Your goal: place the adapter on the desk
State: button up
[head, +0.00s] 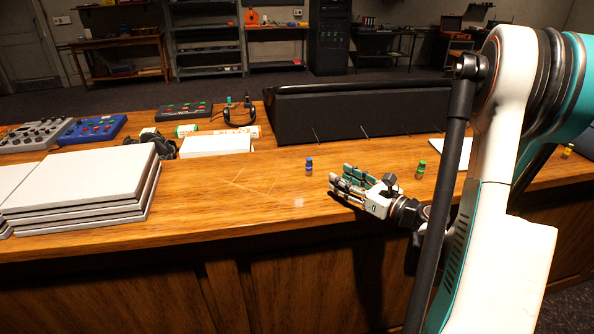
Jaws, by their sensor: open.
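Several small adapter-like cylinders stand upright on the wooden desk (225,222); I cannot tell which one is the task's adapter. A blue one with a yellowish band (309,167) stands just left of my gripper's fingertips. A green one with a yellowish lower part (420,170) stands to the right of my gripper, and a yellow one (567,151) stands at the far right, beyond my arm. My gripper (341,179) is low over the desk's front part, pointing left, open. I see nothing between its fingers, and it looks apart from the blue cylinder.
A long black console (350,115) runs along the back. Stacked white panels (85,185) fill the left. A faint rectangular outline (255,184) marks clear desk left of the blue cylinder.

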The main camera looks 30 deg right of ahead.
send_near(309, 159)
jog(key=x, duration=0.3)
jog(key=shift+w+f+p, duration=0.35)
jog(key=shift+w+p, duration=0.05)
jog(key=b+x, duration=0.2)
jog(key=x, duration=0.3)
jog(key=shift+w+a, duration=0.1)
jog(key=shift+a, duration=0.1)
jog(key=shift+w+a+r, duration=0.1)
jog(key=shift+w, duration=0.4)
grip_shut()
